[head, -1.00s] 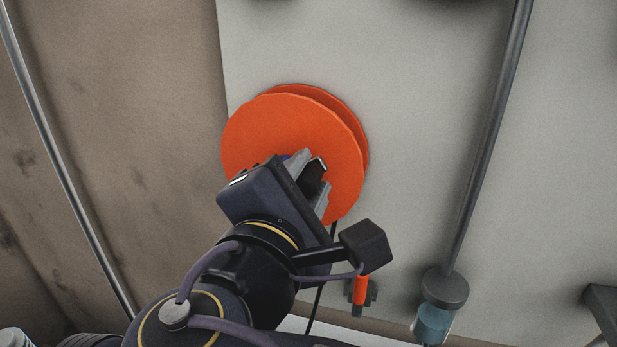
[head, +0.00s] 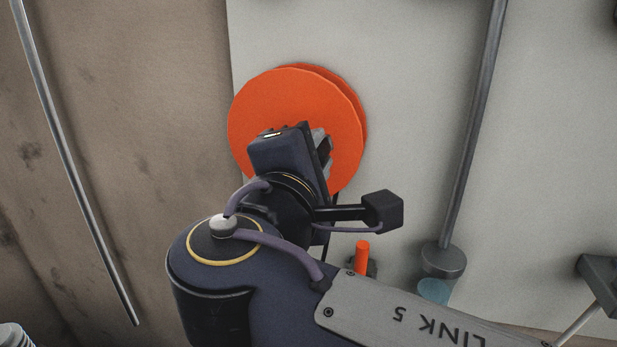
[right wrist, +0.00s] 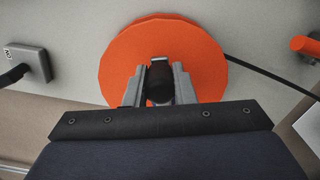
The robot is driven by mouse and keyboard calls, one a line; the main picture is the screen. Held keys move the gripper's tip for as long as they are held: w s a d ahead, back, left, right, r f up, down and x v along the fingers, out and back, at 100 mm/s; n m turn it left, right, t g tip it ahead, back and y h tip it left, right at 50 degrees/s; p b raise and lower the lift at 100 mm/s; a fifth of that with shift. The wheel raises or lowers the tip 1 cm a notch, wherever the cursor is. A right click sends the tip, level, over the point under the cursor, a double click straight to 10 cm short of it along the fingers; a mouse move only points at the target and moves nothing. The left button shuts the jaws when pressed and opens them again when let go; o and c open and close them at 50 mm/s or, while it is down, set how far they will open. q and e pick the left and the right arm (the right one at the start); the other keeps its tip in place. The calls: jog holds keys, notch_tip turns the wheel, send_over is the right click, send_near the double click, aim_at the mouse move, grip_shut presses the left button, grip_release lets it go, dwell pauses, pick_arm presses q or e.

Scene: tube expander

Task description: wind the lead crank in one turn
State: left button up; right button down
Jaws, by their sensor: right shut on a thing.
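The orange reel (head: 262,105) is mounted on the pale wall panel in the head view, and it also shows in the right wrist view (right wrist: 115,65). My right gripper (head: 322,147) is in front of the reel's face. In the right wrist view its two fingers (right wrist: 160,84) are shut on a dark crank knob (right wrist: 159,80) with a light tip, in front of the disc. Most of the crank is hidden behind my gripper in the head view. My left gripper is not in view.
A dark lead runs from the reel in the right wrist view (right wrist: 262,74). An orange cylinder (head: 362,257) sticks out below the reel. A grey vertical pipe (head: 470,130) is to the right, with a thin metal rod (head: 70,165) at left.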

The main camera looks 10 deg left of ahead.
jog(key=shift+d+f+m+b, duration=0.1)
jog(key=shift+f+m+b, duration=0.35)
jog(key=shift+m+b, duration=0.5)
jog(key=shift+f+m+b, duration=0.45)
jog(key=shift+m+b, duration=0.3)
jog(key=shift+b, duration=0.4)
jog(key=c, duration=1.2)
grip_release()
jog(key=shift+s, duration=0.1)
jog(key=s+b, duration=0.1)
jog(key=s, duration=0.6)
jog(key=shift+s, duration=0.35)
